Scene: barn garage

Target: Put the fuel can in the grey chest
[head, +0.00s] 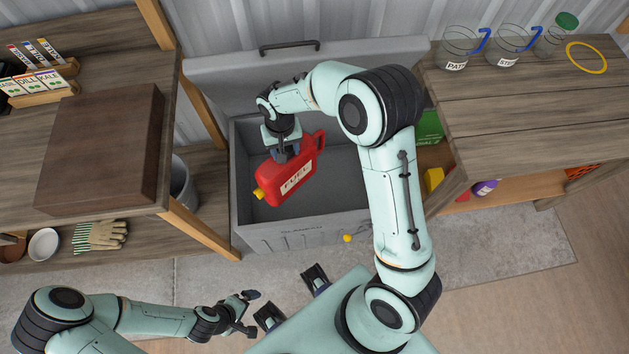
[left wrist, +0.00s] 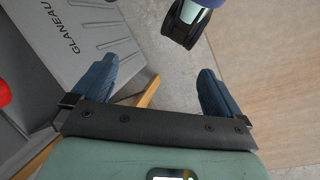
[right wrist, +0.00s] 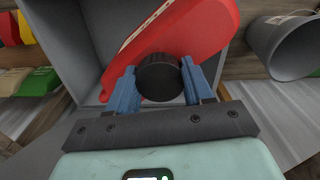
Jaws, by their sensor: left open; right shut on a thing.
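The red fuel can (head: 292,178), with a yellow spout and a FUEL label, is within the opening of the grey chest (head: 300,232). I cannot tell whether it touches the chest floor. The chest's lid (head: 350,66) is open at the back. My right gripper (head: 284,152) is shut on the fuel can's black cap; in the right wrist view (right wrist: 160,85) its blue fingers flank the cap, with the red body (right wrist: 190,30) beyond. My left gripper (head: 248,312) is open and empty in front of the chest; its spread fingers show in the left wrist view (left wrist: 156,90).
A wooden workbench (head: 530,105) with glass jugs and a yellow ring (head: 586,58) stands right. A grey bucket (head: 181,185) is beside the chest. Floor in front is clear.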

